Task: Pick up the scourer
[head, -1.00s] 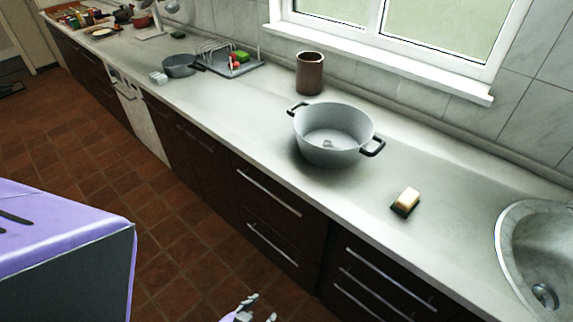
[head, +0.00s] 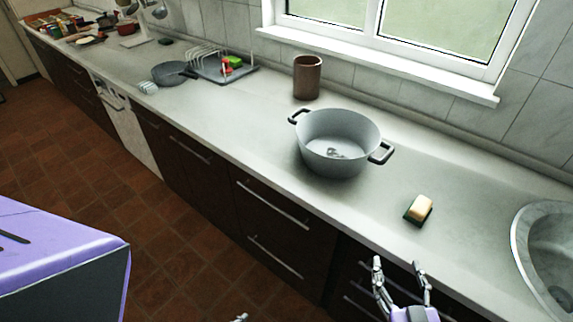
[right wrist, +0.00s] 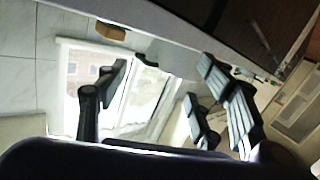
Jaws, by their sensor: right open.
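The scourer (head: 418,209), a pale yellow block with a dark green underside, lies on the counter (head: 375,215) to the right of the grey pot. My right gripper (head: 398,268) is open and empty, in front of the counter's front edge. It is nearer to me than the scourer and apart from it. A small tip at the bottom edge looks like my left gripper (head: 242,318); its fingers are mostly out of view.
A grey two-handled pot (head: 340,143) stands left of the scourer. A brown crock (head: 307,78) is behind it. The round sink (head: 545,245) is at the right. Dark drawers with handles (head: 272,205) are below the counter edge. The counter around the scourer is clear.

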